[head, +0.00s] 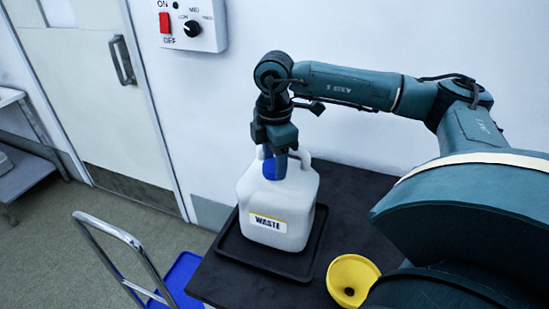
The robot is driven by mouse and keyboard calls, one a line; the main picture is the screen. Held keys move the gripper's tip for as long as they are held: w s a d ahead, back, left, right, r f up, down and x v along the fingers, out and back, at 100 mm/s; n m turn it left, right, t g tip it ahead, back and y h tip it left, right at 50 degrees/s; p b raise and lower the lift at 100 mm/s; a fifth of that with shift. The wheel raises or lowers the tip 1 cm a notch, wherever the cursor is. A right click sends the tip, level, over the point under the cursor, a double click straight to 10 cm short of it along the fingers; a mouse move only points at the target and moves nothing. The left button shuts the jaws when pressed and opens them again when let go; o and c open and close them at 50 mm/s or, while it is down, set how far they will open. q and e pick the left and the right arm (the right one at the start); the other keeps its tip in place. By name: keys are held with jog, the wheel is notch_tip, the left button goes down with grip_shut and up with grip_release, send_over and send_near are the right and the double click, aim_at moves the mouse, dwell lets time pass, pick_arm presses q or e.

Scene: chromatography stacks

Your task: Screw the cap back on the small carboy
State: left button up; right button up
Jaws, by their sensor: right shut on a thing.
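The small carboy (278,205) is a white jug with a "WASTE" label, standing upright in a black tray (262,262) on a dark table. My right gripper (275,158) reaches down from above onto the carboy's top. It is shut on a blue cap (273,166), which shows at the carboy's neck. The gripper hides the neck's opening and threads, so I cannot tell whether the cap is seated. The carboy's handle (303,157) shows just right of the gripper. My left gripper is not in view.
A yellow funnel (352,278) stands on the dark table (345,215) right of the tray. A cart with a metal handle (120,235) and blue deck (183,273) is at the lower left. A wall switch box (192,24) and a door (90,90) are behind.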

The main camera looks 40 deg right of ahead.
jog(key=o, duration=1)
jog(key=shift+f, duration=0.1)
jog(key=shift+c, duration=0.4)
jog(key=c, duration=1)
jog(key=m, duration=0.5)
